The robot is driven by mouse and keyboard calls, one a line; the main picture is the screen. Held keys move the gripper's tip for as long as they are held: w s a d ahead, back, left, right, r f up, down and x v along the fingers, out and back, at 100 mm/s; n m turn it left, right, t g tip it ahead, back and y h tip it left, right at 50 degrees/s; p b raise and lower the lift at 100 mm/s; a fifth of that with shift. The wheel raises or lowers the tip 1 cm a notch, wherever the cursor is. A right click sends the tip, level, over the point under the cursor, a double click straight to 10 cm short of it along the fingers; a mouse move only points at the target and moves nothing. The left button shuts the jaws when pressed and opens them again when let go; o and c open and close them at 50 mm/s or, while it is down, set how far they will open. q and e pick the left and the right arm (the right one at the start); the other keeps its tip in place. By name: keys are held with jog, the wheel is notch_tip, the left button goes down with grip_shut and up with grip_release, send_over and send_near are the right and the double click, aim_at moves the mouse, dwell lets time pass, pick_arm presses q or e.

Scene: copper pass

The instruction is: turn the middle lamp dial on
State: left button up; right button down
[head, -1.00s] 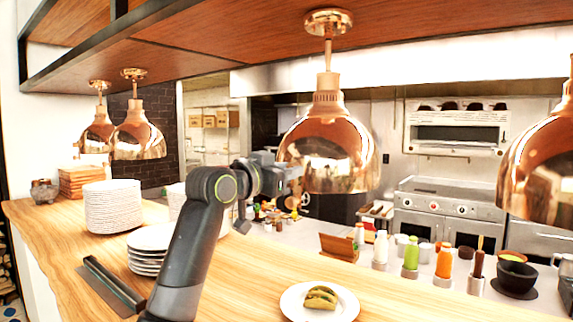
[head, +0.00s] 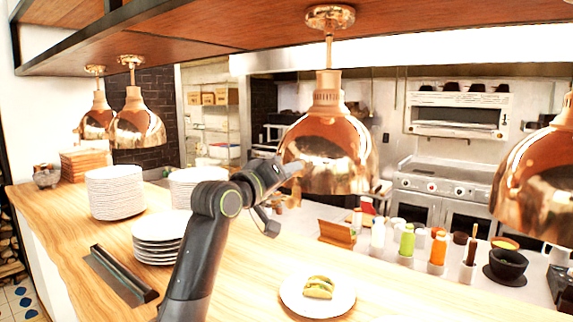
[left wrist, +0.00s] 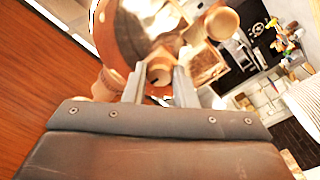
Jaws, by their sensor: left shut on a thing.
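The middle copper lamp (head: 330,150) hangs from the wooden shelf on a thin rod, in front of my left arm's reach. My left gripper (head: 292,170) is at the lamp's lower left side. In the left wrist view a round copper dial (left wrist: 160,70) sits between the two grey fingers of my left gripper (left wrist: 160,88), and they are shut on it. The lamp's shiny shade (left wrist: 120,35) shows just beyond the fingers there. In the head view the dial is mostly hidden by the gripper. My right gripper is out of view.
More copper lamps hang at the far left (head: 137,125) and right (head: 540,175). On the wooden counter (head: 235,285) are plate stacks (head: 158,240) and a plate with a taco (head: 318,290). Sauce bottles (head: 407,240) stand behind. The wooden shelf (head: 220,30) runs overhead.

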pick_arm(q)
jog(key=shift+n+p, duration=0.35)
jog(key=shift+n, duration=0.15)
jog(key=o, duration=1)
jog(key=shift+b+v, duration=2.65)
jog(key=shift+v, duration=6.1)
